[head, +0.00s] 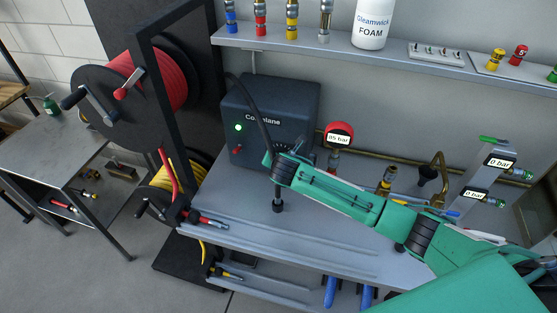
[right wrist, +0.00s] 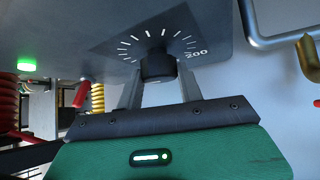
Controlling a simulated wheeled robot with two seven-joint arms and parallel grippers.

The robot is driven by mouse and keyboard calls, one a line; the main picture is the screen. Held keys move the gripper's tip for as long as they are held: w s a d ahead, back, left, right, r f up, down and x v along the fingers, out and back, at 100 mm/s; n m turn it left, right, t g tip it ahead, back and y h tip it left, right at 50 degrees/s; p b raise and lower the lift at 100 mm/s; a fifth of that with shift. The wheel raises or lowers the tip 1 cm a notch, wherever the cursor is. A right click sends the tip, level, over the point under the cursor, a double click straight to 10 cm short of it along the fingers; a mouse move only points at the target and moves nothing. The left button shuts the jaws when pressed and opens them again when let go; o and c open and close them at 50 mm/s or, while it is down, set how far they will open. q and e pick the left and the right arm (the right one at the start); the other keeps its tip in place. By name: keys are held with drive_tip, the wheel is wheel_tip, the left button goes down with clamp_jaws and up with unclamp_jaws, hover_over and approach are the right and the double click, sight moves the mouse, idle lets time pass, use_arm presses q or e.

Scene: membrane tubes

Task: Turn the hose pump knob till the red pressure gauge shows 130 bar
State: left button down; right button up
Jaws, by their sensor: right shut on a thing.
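The hose pump (head: 272,105) is a dark grey box on the bench in the head view, with a lit green lamp and a small red switch on its front. The red pressure gauge (head: 340,130) stands to its right; its small label appears to read 85 bar. My right gripper (right wrist: 158,80) is shut on the black pump knob (right wrist: 157,64), one finger on each side. Around the knob is a dial of white ticks with 200 at its right end. In the head view, my right gripper and arm hide the knob. My left gripper is not in view.
A shelf (head: 300,42) with couplings and a white foam bottle (head: 372,24) runs above the pump. A red hose reel (head: 130,92) stands at the left. Brass pipe and two 0 bar displays (head: 500,162) are at the right. The front of the bench is mostly clear.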

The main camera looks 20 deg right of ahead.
idle(0.3)
drive_tip(key=o, duration=1)
drive_tip(key=b+v, duration=0.3)
drive_tip(key=v, duration=1)
drive_tip(key=shift+s+r, duration=0.2)
drive_tip(key=shift+s, duration=0.15)
